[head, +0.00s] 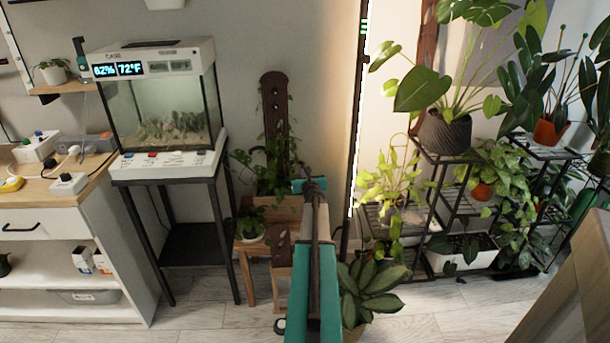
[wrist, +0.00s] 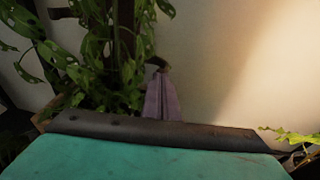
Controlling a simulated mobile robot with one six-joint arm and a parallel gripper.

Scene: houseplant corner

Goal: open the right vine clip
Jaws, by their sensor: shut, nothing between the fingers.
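My gripper shows in the wrist view as two mauve fingers (wrist: 159,70) pressed together, with a dark tip and nothing visible between them. In the head view my arm rises from the bottom middle and largely hides the gripper. A dark brown upright plank (head: 274,112) with holes carries a climbing vine (head: 268,178), planted in a wooden box (head: 262,211). The vine (wrist: 95,75) fills the left of the wrist view, and the fingertips are just right of its leaves. I cannot make out the right vine clip; it may be hidden by leaves or my gripper.
A terrarium (head: 160,105) stands on a black stand at left. A vertical light strip (head: 357,130) is right of the vine. Plant shelves (head: 440,190) with several pots fill the right. A broad-leafed plant (head: 371,290) stands low beside my arm. Bare wall (wrist: 240,70) lies right of the fingers.

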